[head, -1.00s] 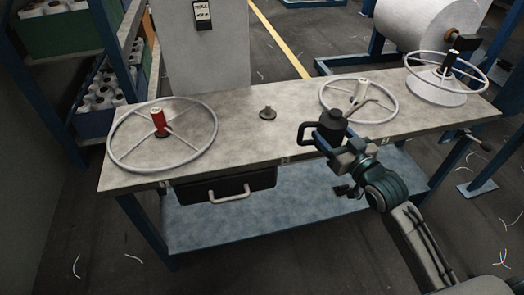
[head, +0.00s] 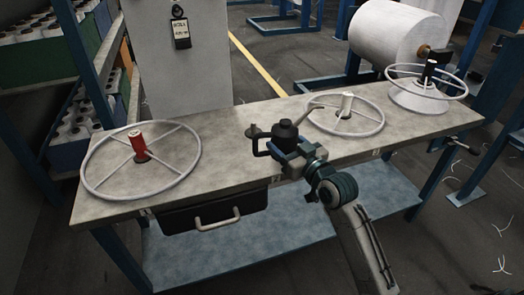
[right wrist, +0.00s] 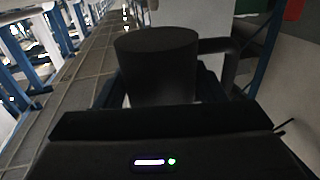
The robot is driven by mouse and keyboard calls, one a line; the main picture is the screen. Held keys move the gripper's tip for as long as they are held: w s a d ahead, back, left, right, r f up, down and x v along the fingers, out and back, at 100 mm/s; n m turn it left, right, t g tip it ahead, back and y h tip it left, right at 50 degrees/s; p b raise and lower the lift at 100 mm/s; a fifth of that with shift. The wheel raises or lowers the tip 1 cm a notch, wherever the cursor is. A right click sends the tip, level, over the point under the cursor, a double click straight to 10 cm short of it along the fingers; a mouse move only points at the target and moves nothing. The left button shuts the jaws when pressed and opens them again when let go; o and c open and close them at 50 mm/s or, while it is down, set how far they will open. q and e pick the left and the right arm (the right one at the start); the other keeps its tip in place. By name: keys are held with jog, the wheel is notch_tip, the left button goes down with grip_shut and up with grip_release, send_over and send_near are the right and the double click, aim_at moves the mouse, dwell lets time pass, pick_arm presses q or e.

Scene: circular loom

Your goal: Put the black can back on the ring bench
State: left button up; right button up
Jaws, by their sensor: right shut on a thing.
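The black can (head: 287,134) has a side handle and a thin spout pointing up and right. My right gripper (head: 289,153) is shut on it and holds it roughly upright at the front of the ring bench (head: 222,152). I cannot tell how far its base is from the bench top. In the right wrist view the dark can body (right wrist: 155,68) stands between the fingers, its handle to the right. My left gripper is not in view.
A wheel with a red spool (head: 137,143) is at left. Wheels with a white spool (head: 346,105) and a dark spool (head: 430,66) are at right. A drawer (head: 212,212) hangs below.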

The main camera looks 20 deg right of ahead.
jog(key=w+a, duration=0.4)
jog(key=a, duration=0.1)
jog(key=shift+w+a+f, duration=0.1)
jog(key=shift+w+f, duration=0.2)
jog(key=shift+f+b, duration=0.5)
jog(key=shift+f, duration=1.25)
jog(key=shift+f, duration=0.1)
jog(key=o, duration=1.7)
jog(key=v, duration=1.2)
jog(key=s+f+m+g+h, duration=0.1)
jog(key=s+f+g, duration=0.2)
jog(key=s+f, duration=0.3)
jog(key=s+f+g+h, duration=0.1)
jog(key=s+f+g, duration=0.2)
jog(key=s+f, duration=0.3)
jog(key=s+f+m+g+h, duration=0.1)
jog(key=s+f+g, duration=0.2)
jog(key=s, duration=0.9)
jog(key=shift+s+d+f+m+p, duration=0.1)
jog(key=shift+d+f+m+p, duration=0.05)
jog(key=shift+f, duration=0.7)
jog(key=shift+s+d+f+m+p, duration=0.1)
jog(key=shift+f+m+p, duration=0.05)
jog(key=shift+f, duration=0.7)
